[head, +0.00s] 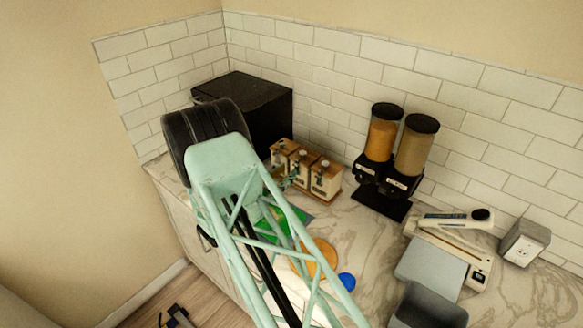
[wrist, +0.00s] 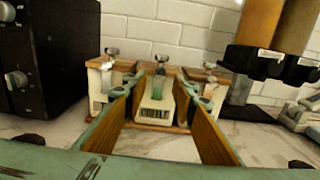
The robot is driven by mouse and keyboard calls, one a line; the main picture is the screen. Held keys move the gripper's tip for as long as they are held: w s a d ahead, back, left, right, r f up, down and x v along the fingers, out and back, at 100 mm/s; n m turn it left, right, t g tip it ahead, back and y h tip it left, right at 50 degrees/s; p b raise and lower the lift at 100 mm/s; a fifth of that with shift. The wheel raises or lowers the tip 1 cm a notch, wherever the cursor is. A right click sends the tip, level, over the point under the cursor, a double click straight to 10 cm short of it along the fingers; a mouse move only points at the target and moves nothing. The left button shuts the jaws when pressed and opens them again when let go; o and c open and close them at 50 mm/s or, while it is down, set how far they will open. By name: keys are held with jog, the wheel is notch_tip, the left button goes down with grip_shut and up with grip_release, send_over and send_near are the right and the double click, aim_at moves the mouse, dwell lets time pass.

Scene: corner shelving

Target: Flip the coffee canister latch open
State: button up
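Three white canisters with wooden tops and metal latches stand in a row on a wooden base: a left one (wrist: 98,88), a middle one (wrist: 155,108) and a right one (wrist: 213,95). The row also shows in the head view, with the right canister (head: 326,181) clearest. The labels are too small to read, so I cannot tell which holds coffee. My gripper (wrist: 158,92) is open and empty, its fingers spread in front of the row with the middle canister framed between them. I cannot tell whether they touch anything. In the head view my arm hides most of the gripper.
A black machine (wrist: 38,60) stands left of the canisters, close to the wall. A dispenser with two filled cylinders (head: 399,150) stands to the right. A sealer-like device (head: 440,258) and a grey box (head: 524,242) are farther right. Marble counter lies in front.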

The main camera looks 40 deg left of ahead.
jog(key=shift+w, duration=1.95)
jog(key=shift+c, duration=0.7)
jog(key=c, duration=0.7)
